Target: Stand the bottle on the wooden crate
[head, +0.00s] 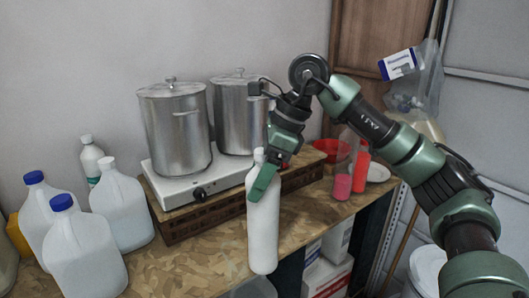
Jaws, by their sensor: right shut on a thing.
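A tall white bottle (263,235) is upright in front of the crate, at the middle of the head view. My right gripper (263,184) reaches down from above and is shut on the bottle's upper part, with a green finger across its front. The bottle's base overlaps the counter's front edge in the picture; I cannot tell whether it hangs clear. The wooden crate (190,227) is a low brown box lying along the counter, partly hidden behind the bottle and gripper. My left gripper is out of view.
A white hot plate (178,195) with two steel pots (176,130) (236,118) covers much of the crate. Several white jugs (85,255) stand at the left. Red bottles (343,180), a red bowl (325,149) and a white plate (377,172) are at the right.

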